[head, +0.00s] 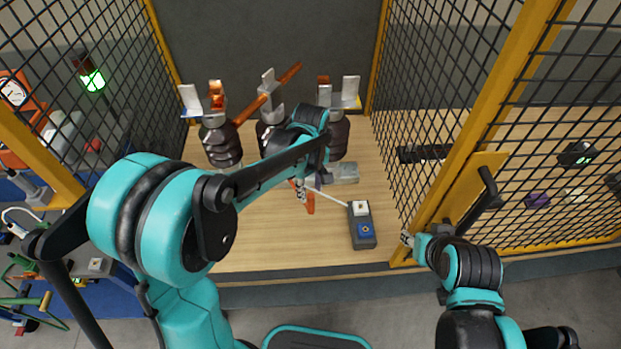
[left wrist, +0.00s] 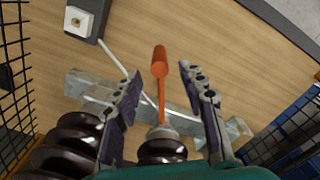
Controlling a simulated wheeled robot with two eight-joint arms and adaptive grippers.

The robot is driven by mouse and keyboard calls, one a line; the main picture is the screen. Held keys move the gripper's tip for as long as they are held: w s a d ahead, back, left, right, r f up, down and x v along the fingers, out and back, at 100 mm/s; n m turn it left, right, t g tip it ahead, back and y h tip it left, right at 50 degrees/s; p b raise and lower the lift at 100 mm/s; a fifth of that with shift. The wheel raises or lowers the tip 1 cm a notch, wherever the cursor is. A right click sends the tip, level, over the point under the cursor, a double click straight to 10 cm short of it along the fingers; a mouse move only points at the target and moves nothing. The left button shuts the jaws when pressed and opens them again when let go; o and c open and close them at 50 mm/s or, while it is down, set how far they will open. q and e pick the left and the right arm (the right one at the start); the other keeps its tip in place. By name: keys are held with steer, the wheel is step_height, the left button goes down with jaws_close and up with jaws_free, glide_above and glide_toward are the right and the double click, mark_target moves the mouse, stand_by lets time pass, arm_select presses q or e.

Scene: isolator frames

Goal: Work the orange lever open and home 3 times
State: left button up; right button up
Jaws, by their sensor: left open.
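The orange lever (left wrist: 160,63) stands up between the two fingers of my left gripper (left wrist: 157,78) in the left wrist view. The fingers are spread, with a gap on both sides of it. In the head view the lever's orange end (head: 310,203) shows just below my left gripper (head: 301,188); the rest is hidden by my arm. Behind it stand brown ribbed insulators (head: 221,142) with white plates on top. A long orange bar (head: 268,93) slants up to the right across them. My right gripper (head: 407,239) is at the yellow frame's lower edge; its jaws are too small to judge.
A grey box (head: 362,236) with a white and a blue button lies on the wooden floor, right of the lever, with a pale rod running to it. Black mesh panels with yellow posts (head: 375,60) close both sides.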

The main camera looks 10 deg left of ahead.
arm_select(q)
steer(key=shift+r, duration=2.65)
